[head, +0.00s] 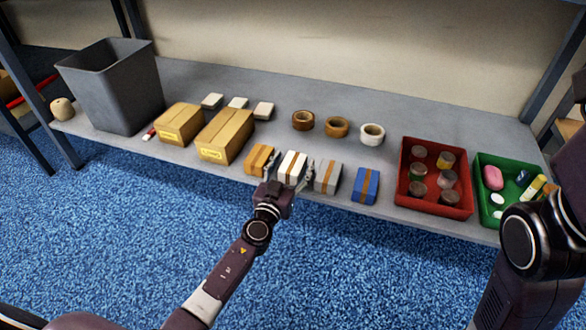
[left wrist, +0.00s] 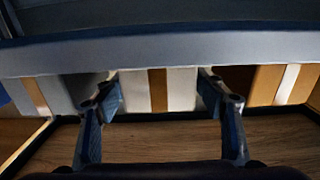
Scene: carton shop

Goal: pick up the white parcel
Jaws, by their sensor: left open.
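The white parcel (head: 292,166) with a brown tape band sits on the grey shelf (head: 345,215) near its front edge, between a brown parcel and a grey parcel. My left gripper (head: 288,178) is open at its front, with one finger toward each side of it. In the left wrist view the white parcel (left wrist: 182,90) stands between the two open fingers of my left gripper (left wrist: 159,97). I cannot tell whether the fingers touch it. My right arm shows at the right edge of the head view, but its gripper does not.
The brown parcel (head: 258,160) is close on the left, the grey parcel (head: 327,176) close on the right, then a blue parcel (head: 365,186). Tape rolls (head: 336,127) stand behind. A red tray (head: 432,205) and green tray (head: 487,213) are at right; cartons (head: 224,136) and a grey bin (head: 115,95) at left.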

